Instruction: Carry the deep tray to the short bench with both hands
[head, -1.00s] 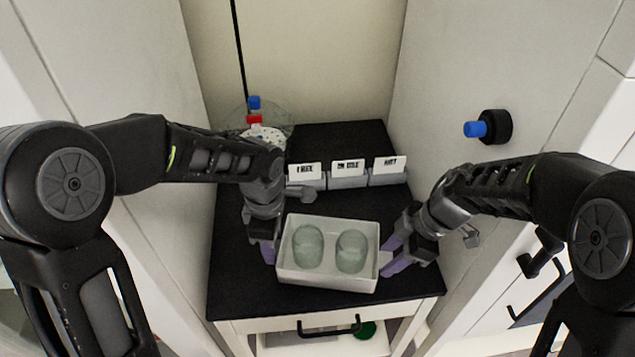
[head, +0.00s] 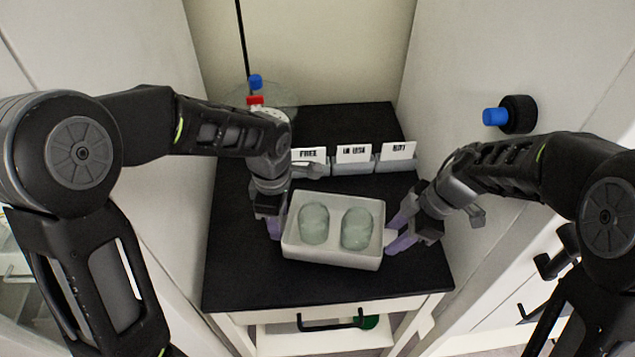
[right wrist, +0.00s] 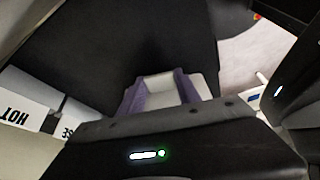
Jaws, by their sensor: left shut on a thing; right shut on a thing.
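The deep tray (head: 333,255) is a white rectangular tub over the black bench top, with two pale green glass vessels (head: 314,224) inside. My left gripper (head: 275,226) is shut on the tray's left end. My right gripper (head: 394,240) is shut on its right end. In the right wrist view, the purple fingers of my right gripper (right wrist: 158,92) stand on both sides of the white tray wall (right wrist: 160,84). I cannot tell whether the tray's underside touches the bench top.
The black bench top (head: 240,280) sits between white walls. Several labelled card holders (head: 352,168) stand behind the tray. Red and blue-capped glassware (head: 255,90) is at the back left. A blue-tipped black knob (head: 517,114) juts from the right wall. A drawer handle (head: 332,323) is in front.

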